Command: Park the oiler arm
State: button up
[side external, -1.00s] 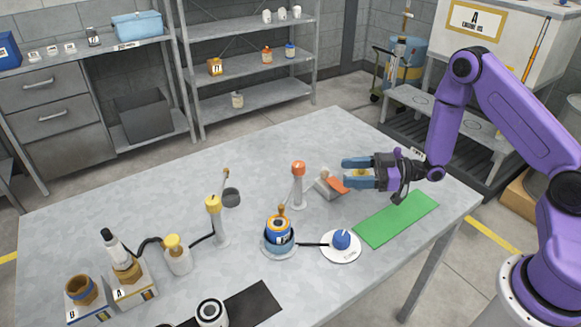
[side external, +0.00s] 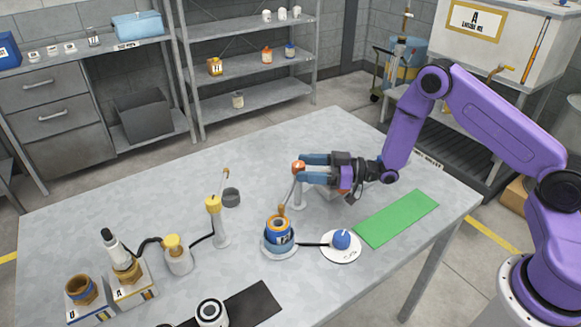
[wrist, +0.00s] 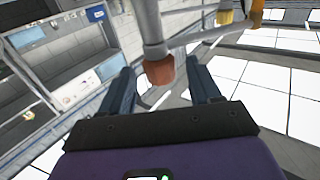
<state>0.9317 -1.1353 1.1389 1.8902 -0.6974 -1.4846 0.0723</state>
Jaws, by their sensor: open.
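A slim grey post with an orange cap (side external: 298,165) stands near the middle of the table. A thin rod slopes from its top towards a blue-and-yellow reel-like pot (side external: 279,232) on a pale round base. My gripper (side external: 305,167) lies level from the right, its blue fingers open at the orange cap. In the wrist view the orange cap (wrist: 160,70) sits between the two spread fingers (wrist: 163,88); contact cannot be told.
A blue knob on a white disc (side external: 341,245) and a green mat (side external: 397,218) lie at the right. A white-tipped bottle (side external: 116,246) and brown-topped block (side external: 82,290) stand front left. The back left table is clear.

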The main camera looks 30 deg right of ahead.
jog(key=shift+x, duration=2.35)
jog(key=shift+s+a, duration=0.1)
grip_shut()
